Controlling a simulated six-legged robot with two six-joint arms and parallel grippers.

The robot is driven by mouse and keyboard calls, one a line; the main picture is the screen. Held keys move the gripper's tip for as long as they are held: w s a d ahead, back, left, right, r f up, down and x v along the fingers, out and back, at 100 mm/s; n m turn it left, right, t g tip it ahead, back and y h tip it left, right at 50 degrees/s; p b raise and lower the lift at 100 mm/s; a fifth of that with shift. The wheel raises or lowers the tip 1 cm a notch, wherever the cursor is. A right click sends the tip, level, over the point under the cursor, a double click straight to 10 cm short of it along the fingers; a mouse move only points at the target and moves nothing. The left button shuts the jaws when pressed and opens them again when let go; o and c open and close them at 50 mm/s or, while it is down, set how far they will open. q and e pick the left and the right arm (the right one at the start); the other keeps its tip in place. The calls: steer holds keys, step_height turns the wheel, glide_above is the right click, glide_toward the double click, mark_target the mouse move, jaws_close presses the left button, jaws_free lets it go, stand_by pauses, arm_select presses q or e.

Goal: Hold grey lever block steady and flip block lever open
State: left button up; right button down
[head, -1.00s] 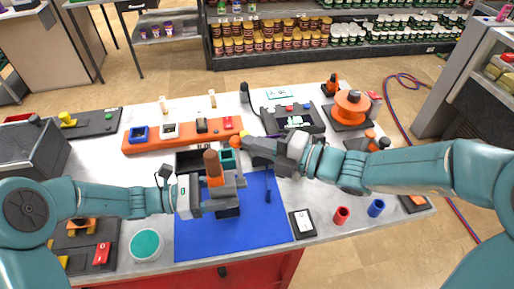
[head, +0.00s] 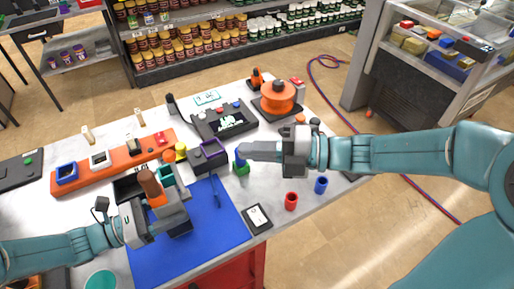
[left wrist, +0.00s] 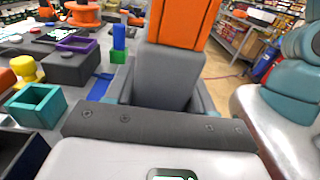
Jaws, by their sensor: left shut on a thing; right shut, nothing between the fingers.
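The grey lever block (head: 178,224) is held over the blue mat (head: 215,235), and whether it touches the mat is hard to tell. Its orange lever (head: 157,200) with a brown end stands up from it, leaning slightly left. My left gripper (head: 160,220) is shut on the block. In the left wrist view the grey block (left wrist: 165,75) is close ahead between the fingers, with the orange lever (left wrist: 183,20) rising out of the top. My right gripper (head: 247,150) is shut and empty, well right of the lever, close to a blue-and-green block stack (head: 241,168).
A purple-rimmed dark box (head: 208,155), a teal open box (head: 166,175) and a yellow knob (head: 180,150) stand behind the mat. Part of the mat is clear.

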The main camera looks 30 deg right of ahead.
steer(key=shift+s+d, duration=0.2)
steer(key=shift+d, duration=0.1)
arm_select(q)
steer(key=o, duration=1.3)
